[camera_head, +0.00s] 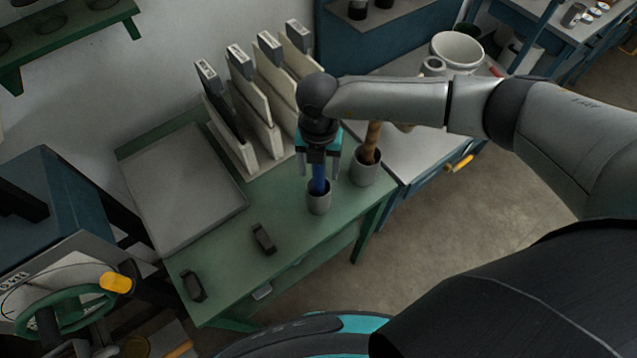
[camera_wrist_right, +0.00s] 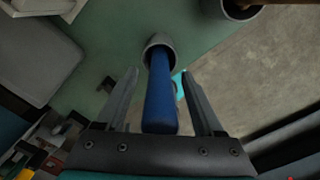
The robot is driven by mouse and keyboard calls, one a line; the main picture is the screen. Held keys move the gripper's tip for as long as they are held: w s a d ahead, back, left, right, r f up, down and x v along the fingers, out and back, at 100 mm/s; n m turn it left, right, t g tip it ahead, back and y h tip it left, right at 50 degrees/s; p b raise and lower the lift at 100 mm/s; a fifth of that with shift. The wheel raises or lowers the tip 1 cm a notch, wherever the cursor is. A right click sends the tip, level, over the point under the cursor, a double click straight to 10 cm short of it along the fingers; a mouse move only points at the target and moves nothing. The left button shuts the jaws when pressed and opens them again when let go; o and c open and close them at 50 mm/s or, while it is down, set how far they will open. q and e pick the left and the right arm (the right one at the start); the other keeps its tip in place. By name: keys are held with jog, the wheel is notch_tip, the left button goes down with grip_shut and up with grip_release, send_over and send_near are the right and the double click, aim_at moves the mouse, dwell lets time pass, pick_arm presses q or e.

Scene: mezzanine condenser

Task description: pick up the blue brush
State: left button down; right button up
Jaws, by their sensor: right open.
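The blue brush (camera_head: 319,178) stands in a small grey cup (camera_head: 319,203) on the green table (camera_head: 285,235). In the right wrist view the blue brush handle (camera_wrist_right: 160,95) rises from the cup (camera_wrist_right: 158,42) toward the camera, and its lower end is hidden inside the cup. My right gripper (camera_head: 320,172) points down over the cup. Its fingers (camera_wrist_right: 160,80) are open on either side of the blue handle, with a gap visible at each side. My left gripper is not in view.
A second grey cup (camera_head: 365,172) with a brown wooden handle (camera_head: 371,143) stands close to the right. Upright pale panels (camera_head: 262,110) stand behind. A grey tray (camera_head: 185,185) lies to the left. Two dark small objects, one at the middle (camera_head: 263,238) and one at the front (camera_head: 193,286), lie on the table.

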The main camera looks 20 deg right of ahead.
grip_shut()
dwell(0.5)
